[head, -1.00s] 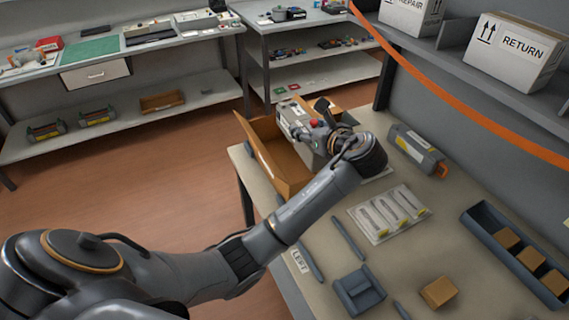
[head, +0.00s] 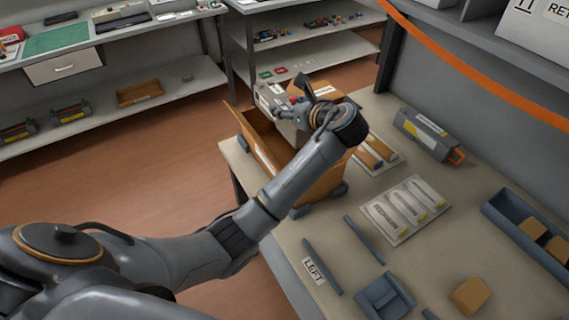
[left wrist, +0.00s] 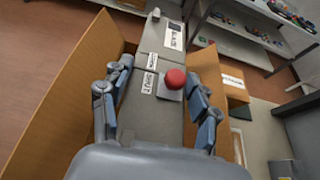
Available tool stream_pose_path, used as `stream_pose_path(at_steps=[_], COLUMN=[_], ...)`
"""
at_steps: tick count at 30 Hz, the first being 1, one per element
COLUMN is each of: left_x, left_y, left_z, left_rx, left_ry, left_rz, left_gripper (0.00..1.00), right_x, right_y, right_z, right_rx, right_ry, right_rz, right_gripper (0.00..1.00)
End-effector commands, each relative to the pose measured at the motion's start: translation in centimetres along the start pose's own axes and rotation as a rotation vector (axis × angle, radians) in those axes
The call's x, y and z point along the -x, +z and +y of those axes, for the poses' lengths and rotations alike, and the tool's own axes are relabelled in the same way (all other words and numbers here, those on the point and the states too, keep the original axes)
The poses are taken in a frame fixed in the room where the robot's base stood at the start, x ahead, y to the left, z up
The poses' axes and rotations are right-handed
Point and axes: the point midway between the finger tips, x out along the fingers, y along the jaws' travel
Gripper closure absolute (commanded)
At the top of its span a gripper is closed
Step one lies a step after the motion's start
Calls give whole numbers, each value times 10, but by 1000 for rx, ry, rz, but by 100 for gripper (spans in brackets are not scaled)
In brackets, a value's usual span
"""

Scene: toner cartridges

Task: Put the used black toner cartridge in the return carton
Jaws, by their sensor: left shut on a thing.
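The used toner cartridge (head: 272,99) is a grey box with white labels and a red round knob. In the left wrist view the cartridge (left wrist: 150,112) lies lengthwise between my fingers. My left gripper (left wrist: 156,108) is shut on it, one finger along each side. In the head view my left gripper (head: 303,112) is partly hidden by its own wrist. The brown open carton (head: 262,150) stands at the table's far left corner. The cartridge is over or within its opening, between the raised flaps (left wrist: 75,85); how deep is unclear. My right gripper is not in view.
Another grey cartridge (head: 428,134) with an orange end lies at the back right of the table. A pale tray with labelled packs (head: 405,208), a blue holder (head: 384,297) and a blue bin (head: 515,219) stand nearer. An orange strap (head: 470,85) crosses the upper right.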

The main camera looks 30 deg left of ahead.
Motion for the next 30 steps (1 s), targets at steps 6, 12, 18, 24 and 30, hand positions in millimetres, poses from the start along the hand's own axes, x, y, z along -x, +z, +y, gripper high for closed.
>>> stream_pose_path(at_steps=[6, 12, 18, 24, 30], left_x=[-7, -21, -28, -37, -43], left_y=[-17, -50, -68, -89, -103], left_z=[0, 0, 0, 0, 0], left_rx=[-1, -4, -1, -4, 1], left_ry=[1, 1, 0, 1, -1], left_rz=[-1, 0, -1, -1, -3], left_gripper=[87, 87, 87, 87, 87], right_x=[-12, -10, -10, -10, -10], right_y=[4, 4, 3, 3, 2], right_z=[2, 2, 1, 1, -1], right_rx=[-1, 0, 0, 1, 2], right_ry=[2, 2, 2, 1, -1], right_rz=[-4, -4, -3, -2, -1], right_gripper=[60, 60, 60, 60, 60])
